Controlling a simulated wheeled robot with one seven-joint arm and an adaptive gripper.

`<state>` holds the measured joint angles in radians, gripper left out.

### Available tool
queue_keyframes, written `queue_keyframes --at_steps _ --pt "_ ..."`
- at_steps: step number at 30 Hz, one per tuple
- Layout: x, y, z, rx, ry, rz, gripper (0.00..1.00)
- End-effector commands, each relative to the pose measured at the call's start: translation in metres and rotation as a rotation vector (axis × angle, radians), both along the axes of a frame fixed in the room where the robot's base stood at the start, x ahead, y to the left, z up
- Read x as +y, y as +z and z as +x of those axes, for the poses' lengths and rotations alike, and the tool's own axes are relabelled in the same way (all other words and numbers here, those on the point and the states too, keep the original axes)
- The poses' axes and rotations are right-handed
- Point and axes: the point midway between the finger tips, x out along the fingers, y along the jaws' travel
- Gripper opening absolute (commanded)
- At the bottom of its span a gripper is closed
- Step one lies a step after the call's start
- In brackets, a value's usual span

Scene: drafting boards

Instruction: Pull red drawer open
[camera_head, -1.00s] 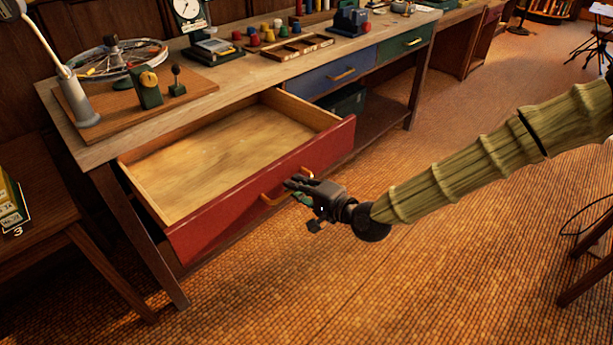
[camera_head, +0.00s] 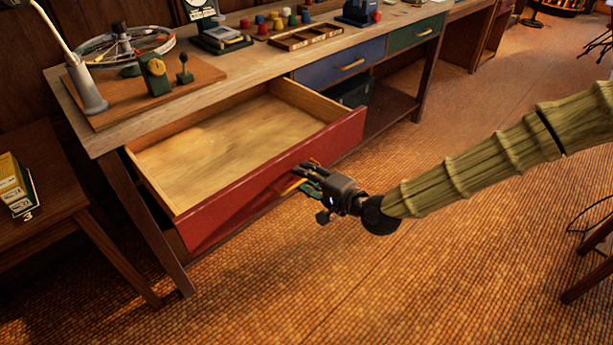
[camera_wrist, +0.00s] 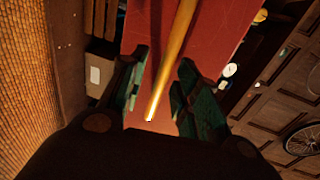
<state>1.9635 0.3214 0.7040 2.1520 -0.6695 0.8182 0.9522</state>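The red drawer (camera_head: 235,203) is pulled well out of the wooden desk, and its empty pale wood inside shows. Its brass bar handle (camera_head: 288,187) is on the red front, partly hidden by my gripper in the head view. My gripper (camera_head: 308,176) is at the right part of the handle. In the wrist view, the handle (camera_wrist: 173,62) runs between the two fingers of my gripper (camera_wrist: 163,82). The fingers are apart, with a visible gap on each side of the bar. The red front also fills the middle of the wrist view (camera_wrist: 217,35).
A blue drawer (camera_head: 335,74) and a green drawer (camera_head: 418,33) are shut to the right. A wooden side table (camera_head: 60,225) stands at the left. A stool leg (camera_head: 590,275) is at the right edge. The floor (camera_head: 350,290) in front is clear.

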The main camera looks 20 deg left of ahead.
Motion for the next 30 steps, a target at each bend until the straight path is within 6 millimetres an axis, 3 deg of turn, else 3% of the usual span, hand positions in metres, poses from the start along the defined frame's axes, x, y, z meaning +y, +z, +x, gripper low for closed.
queue_keyframes --at_steps 21,30 --pt "-0.079 0.02 -0.045 0.0 -0.003 0.001 0.32" --pt "-0.098 0.024 -0.057 -0.001 -0.002 0.001 0.32"
